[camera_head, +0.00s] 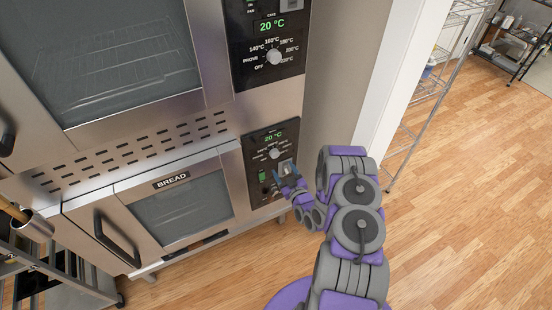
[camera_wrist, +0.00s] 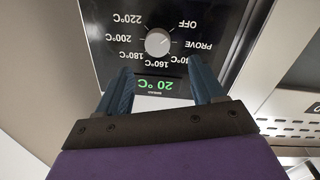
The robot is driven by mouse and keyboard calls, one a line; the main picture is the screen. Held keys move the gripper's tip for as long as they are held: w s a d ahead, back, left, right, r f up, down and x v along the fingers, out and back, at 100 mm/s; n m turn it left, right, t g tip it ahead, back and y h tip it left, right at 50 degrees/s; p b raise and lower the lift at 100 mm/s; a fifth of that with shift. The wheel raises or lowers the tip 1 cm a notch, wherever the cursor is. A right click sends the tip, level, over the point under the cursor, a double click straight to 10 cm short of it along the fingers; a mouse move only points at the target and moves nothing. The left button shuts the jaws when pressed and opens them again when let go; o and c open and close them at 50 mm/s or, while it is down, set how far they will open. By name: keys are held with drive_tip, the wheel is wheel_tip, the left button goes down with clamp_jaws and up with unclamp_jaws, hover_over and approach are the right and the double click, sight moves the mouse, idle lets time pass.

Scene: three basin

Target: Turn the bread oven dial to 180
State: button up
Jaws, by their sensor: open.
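The lower oven (camera_head: 118,189) is labelled BREAD. Its dial (camera_head: 274,153) is a small light knob on a black panel below a green 20 °C display. The dial also shows upside down in the wrist view (camera_wrist: 158,42), ringed by OFF, PROVE and temperatures up to 220°C. I cannot tell surely which mark its pointer faces. The 180°C mark (camera_wrist: 127,57) shows beside my left fingertip. My gripper (camera_head: 282,172) is open and empty, just below the dial in the head view. In the wrist view its two blue fingers (camera_wrist: 161,68) are apart, short of the dial, with nothing between them.
An upper oven (camera_head: 120,60) has a similar panel and dial (camera_head: 274,57) above. A green switch (camera_head: 262,176) sits on the lower panel. A metal rack (camera_head: 70,285) stands at the lower left. Wire shelving (camera_head: 425,90) stands at the right. The wooden floor (camera_head: 460,200) is clear.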

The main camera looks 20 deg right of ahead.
sight(276, 155)
drive_tip(key=w, duration=0.7)
drive_tip(key=shift+d, duration=0.3)
drive_tip(key=shift+w+a, duration=0.15)
drive_tip(key=shift+w, duration=0.35)
drive_tip(key=shift+c, duration=0.5)
drive_tip(key=c, duration=1)
drive_tip(key=shift+o, duration=0.2)
